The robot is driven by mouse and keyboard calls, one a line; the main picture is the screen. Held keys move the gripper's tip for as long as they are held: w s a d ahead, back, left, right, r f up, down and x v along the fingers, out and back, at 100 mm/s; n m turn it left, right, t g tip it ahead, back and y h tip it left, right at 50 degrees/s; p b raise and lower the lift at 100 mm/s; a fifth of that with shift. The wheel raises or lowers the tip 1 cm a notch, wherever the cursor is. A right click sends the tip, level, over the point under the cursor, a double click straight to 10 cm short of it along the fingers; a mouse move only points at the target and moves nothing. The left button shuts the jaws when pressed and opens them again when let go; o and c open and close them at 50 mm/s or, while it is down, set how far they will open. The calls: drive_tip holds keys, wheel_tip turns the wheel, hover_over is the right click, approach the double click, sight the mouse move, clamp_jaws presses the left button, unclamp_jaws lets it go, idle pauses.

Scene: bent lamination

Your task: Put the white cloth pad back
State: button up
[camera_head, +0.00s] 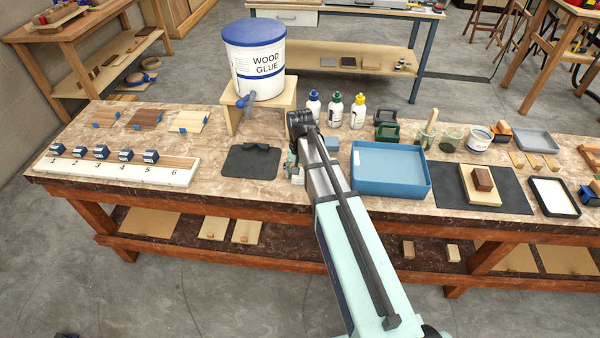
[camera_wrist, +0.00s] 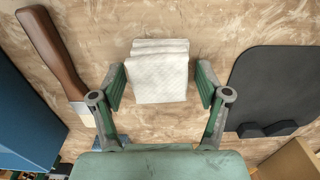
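The white cloth pad (camera_wrist: 160,72) lies folded on the mottled brown bench top in the wrist view. My gripper (camera_wrist: 162,85) is open, with one green finger on either side of the pad. Small gaps show between the fingers and the pad's side edges, so it does not look gripped. In the head view my arm reaches over the bench between the dark mat (camera_head: 252,162) and the blue tray (camera_head: 390,172). There my wrist and arm hide most of the gripper, and I cannot make out the pad clearly.
A wooden-handled brush (camera_wrist: 52,55) lies left of the pad in the wrist view. The dark mat (camera_wrist: 275,90) is on the right, with dark blocks on it. A glue bucket (camera_head: 256,62) on a wooden stand (camera_head: 243,110) and several bottles (camera_head: 335,110) stand behind my arm.

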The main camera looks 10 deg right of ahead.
sight(301, 172)
drive_tip(key=shift+r, duration=0.1)
wheel_tip(301, 172, up, 12)
drive_tip(key=b, duration=0.3)
idle(0.7)
drive_tip(key=shift+d+r, duration=0.1)
